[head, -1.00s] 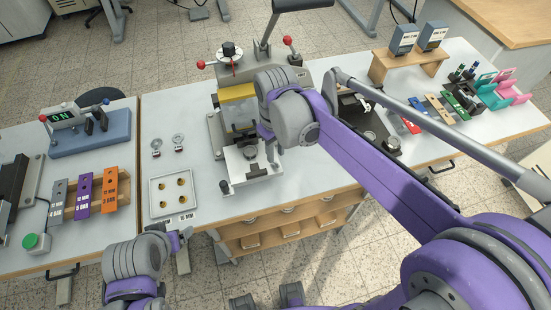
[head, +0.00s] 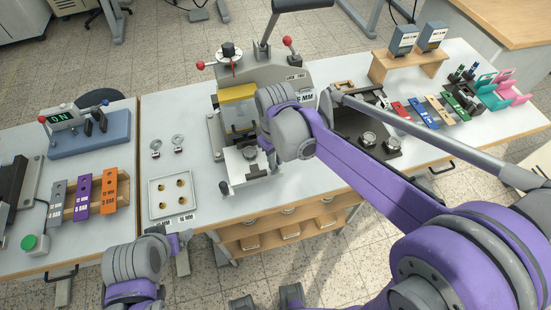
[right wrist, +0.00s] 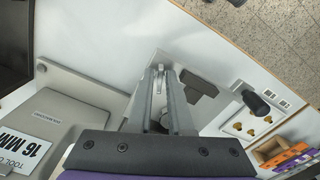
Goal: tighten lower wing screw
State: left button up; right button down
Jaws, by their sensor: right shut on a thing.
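The stamping press (head: 240,95) stands mid-table, with a yellow block (head: 238,93) above a pale lower bed (head: 240,163). My right gripper (head: 272,161) reaches down at the right side of this bed. In the right wrist view its fingers (right wrist: 160,78) are closed together on a small metal piece (right wrist: 159,68) beside the pale bed. This piece appears to be the lower wing screw, but the fingers hide most of it. My left gripper (head: 181,246) hangs in front of the table's front edge, away from the press; its jaw opening is unclear.
A black-knobbed handle (head: 224,187) sticks out at the bed's front left; it also shows in the right wrist view (right wrist: 255,102). A white tray (head: 155,211) with gold pieces lies left of the press. A black stand (head: 388,153) with round metal parts is to the right.

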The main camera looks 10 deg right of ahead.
jog(key=shift+m, duration=0.3)
jog(key=m, duration=0.4)
jog(key=shift+a+b, duration=0.1)
jog(key=shift+b, duration=0.2)
jog(key=m, duration=0.6)
jog(key=shift+a+m, duration=0.1)
jog(key=shift+m, duration=0.3)
jog(key=m, duration=0.5)
jog(key=shift+a+b, duration=0.1)
jog(key=shift+b, duration=0.25)
jog(key=m, duration=0.6)
jog(key=shift+w, duration=0.15)
jog(key=c, duration=1.1)
grip_release()
